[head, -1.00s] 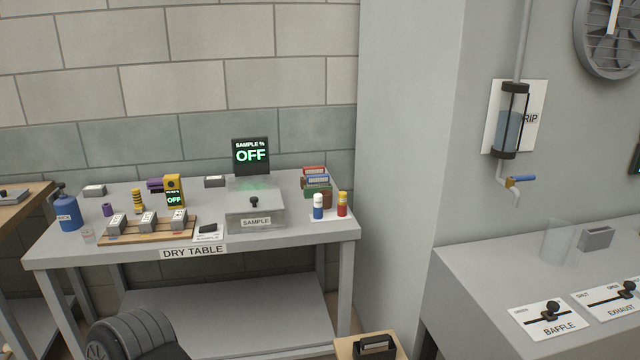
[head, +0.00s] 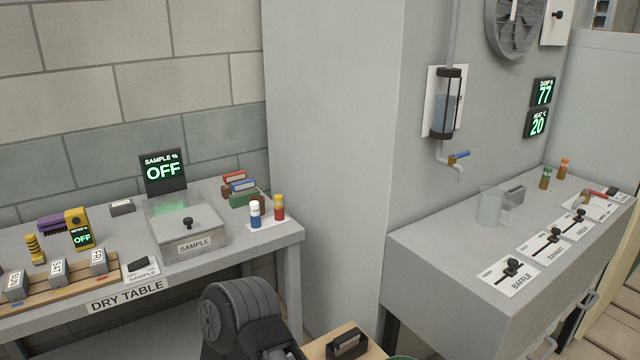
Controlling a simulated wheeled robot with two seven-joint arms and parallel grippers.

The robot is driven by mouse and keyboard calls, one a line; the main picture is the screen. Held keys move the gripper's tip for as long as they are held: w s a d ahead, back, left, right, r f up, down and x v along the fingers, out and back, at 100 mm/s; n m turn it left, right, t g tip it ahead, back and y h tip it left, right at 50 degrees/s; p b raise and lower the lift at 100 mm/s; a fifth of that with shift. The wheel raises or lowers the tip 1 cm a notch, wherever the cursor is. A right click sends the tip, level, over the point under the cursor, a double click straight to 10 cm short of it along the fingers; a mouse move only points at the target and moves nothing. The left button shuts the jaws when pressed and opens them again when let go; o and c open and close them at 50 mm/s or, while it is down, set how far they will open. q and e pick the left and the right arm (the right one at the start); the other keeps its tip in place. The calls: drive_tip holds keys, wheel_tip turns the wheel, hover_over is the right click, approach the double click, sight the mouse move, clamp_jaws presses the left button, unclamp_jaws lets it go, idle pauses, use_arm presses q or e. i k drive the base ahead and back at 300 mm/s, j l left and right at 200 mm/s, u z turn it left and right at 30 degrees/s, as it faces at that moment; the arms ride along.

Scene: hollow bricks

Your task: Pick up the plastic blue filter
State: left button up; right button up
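A stack of small framed blocks sits at the back right of the dry table, with a red one (head: 234,176) on top. A blue one (head: 243,186) with a pale face lies under it, and a green one (head: 244,199) lies lower. The blue one looks like the blue filter, but its material is too small to tell. Neither of my grippers shows. A dark rounded part at the bottom middle looks like a piece of my own arm.
The dry table (head: 235,255) also carries a sample box (head: 188,232), a white-capped blue bottle (head: 255,213) and a yellow-capped red bottle (head: 279,207) in front of the stack. A grey wall column stands right of it. Another counter (head: 425,247) with sliders stands at the right.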

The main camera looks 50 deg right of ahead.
sight(246, 186)
drive_tip(key=i+z, duration=0.2)
drive_tip(key=z, duration=0.25)
drive_tip(key=i+z, duration=0.2)
drive_tip(key=z, duration=0.25)
drive_tip(key=i+z, duration=0.2)
drive_tip(key=z, duration=0.2)
drive_tip(key=i+j+z, duration=0.15)
drive_tip(key=z, duration=0.3)
drive_tip(key=i+j+z, duration=0.2)
drive_tip(key=z, duration=0.25)
drive_tip(key=i+j+z, duration=0.1)
drive_tip(key=j+z, duration=0.15)
drive_tip(key=z, duration=0.2)
drive_tip(key=i+j+z, duration=0.25)
drive_tip(key=j+z, duration=0.2)
drive_tip(key=j, duration=0.15)
drive_tip(key=i, duration=0.05)
